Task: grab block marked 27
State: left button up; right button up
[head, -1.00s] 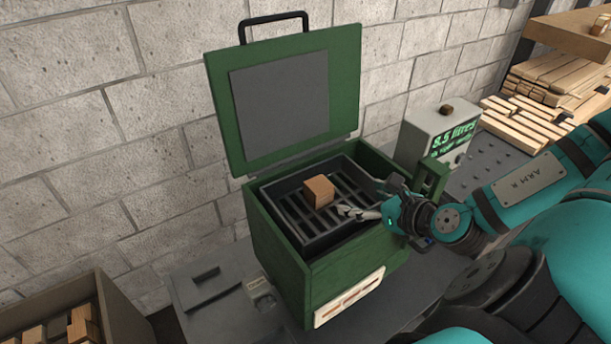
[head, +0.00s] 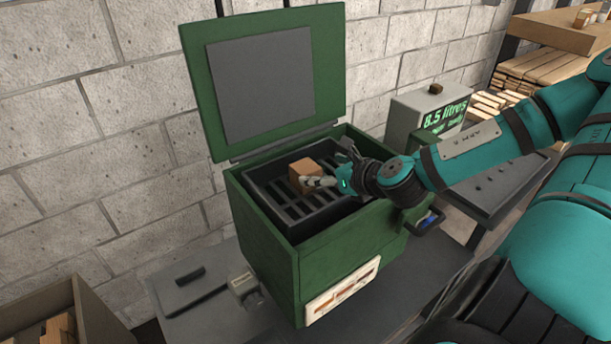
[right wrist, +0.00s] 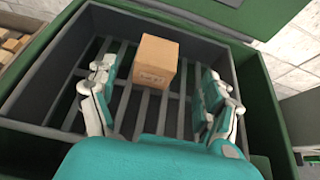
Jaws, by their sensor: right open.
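The wooden block (head: 304,174) sits on the slatted bottom of a dark tray (head: 262,207) inside the open green box (head: 268,248). In the right wrist view the block (right wrist: 157,60) shows a small printed mark on its near face, too small to read. My right gripper (head: 322,181) is at the block in the head view. In the right wrist view my right gripper (right wrist: 163,92) is open, with a finger on each side of the block and gaps on both sides. My left gripper is out of view.
The green lid (head: 262,85) stands raised at the back against the block wall (head: 110,120). A grey unit marked 8.5 litres (head: 425,112) stands right of the box. A bin of wood pieces (head: 60,312) is at lower left.

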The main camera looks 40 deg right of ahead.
aim_at(308, 168)
jog(key=shift+w+f, duration=0.2)
jog(key=shift+w, duration=0.1)
jog(key=shift+w+a+p, duration=0.1)
jog(key=shift+w+p, duration=0.15)
jog(key=shift+p, duration=0.05)
jog(key=x, duration=0.4)
jog(key=shift+w+r+p, duration=0.1)
jog(key=shift+p, duration=0.3)
jog(key=shift+w, duration=0.2)
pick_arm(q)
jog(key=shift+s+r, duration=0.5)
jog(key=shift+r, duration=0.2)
pick_arm(e)
jog(key=shift+c, duration=0.4)
jog(key=c, duration=1.1)
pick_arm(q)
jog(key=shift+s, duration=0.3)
pick_arm(e)
jog(key=shift+c, duration=0.6)
